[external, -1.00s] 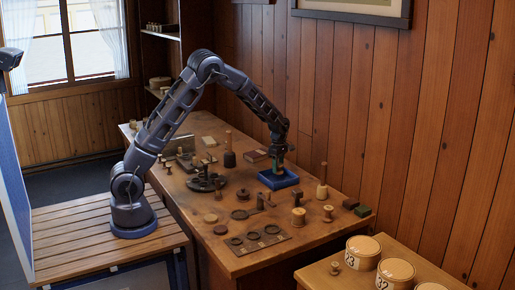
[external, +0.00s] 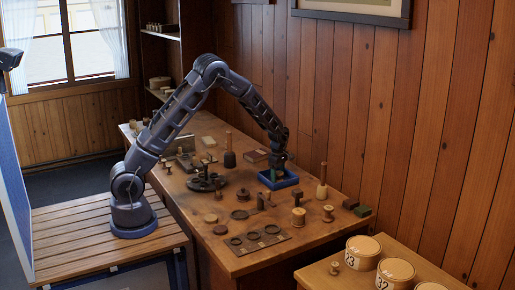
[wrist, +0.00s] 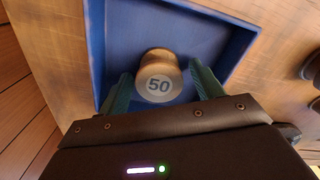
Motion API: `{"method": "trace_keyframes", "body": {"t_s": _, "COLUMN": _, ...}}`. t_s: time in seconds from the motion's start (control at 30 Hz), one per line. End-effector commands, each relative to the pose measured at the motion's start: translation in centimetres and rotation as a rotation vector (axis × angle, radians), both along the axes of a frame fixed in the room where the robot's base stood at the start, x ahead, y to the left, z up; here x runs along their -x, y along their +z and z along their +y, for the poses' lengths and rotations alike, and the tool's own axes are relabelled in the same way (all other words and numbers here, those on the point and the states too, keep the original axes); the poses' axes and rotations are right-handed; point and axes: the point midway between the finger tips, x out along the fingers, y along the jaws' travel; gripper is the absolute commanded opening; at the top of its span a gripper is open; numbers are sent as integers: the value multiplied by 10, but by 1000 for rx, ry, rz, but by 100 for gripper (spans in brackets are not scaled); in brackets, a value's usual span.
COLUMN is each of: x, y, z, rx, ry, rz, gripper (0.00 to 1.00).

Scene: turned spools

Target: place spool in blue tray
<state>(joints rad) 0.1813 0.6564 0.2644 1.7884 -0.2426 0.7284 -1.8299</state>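The spool (wrist: 159,82) is pale turned wood with a round white label reading 50 on its end. In the wrist view it stands inside the blue tray (wrist: 97,42), towards the tray's near side. My gripper (wrist: 161,84) has its two green fingers either side of the spool, with a narrow gap showing at each side, so it looks open around it. In the external view my gripper (external: 278,172) is down in the blue tray (external: 291,183) by the back wall. The spool is hidden there.
Wooden spools (external: 299,217) stand to the tray's right, with a tall spindle (external: 322,181) close by. A dark round rack (external: 204,182) and a plate with rings (external: 255,238) lie to the left and front. The wood-panelled wall is close behind the tray.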

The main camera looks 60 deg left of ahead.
Motion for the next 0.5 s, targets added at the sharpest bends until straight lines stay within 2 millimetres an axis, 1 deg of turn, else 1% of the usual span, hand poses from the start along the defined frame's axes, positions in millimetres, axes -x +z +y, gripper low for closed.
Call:
{"method": "trace_keyframes", "body": {"t_s": 0.17, "x": 0, "y": 0, "z": 0, "rx": 0, "ry": 0, "rz": 0, "gripper": 66}}
{"method": "trace_keyframes", "body": {"t_s": 0.27, "x": 0, "y": 4, "z": 0, "rx": 0, "ry": 0, "rz": -1, "gripper": 66}}
{"method": "trace_keyframes", "body": {"t_s": 0.37, "x": -1, "y": 14, "z": 0, "rx": 0, "ry": -1, "rz": -3, "gripper": 66}}
{"method": "trace_keyframes", "body": {"t_s": 0.47, "x": 0, "y": 30, "z": 0, "rx": 0, "ry": -1, "rz": -2, "gripper": 66}}
{"method": "trace_keyframes", "body": {"t_s": 0.5, "x": 0, "y": 38, "z": -1, "rx": 0, "ry": -1, "rz": -4, "gripper": 66}}
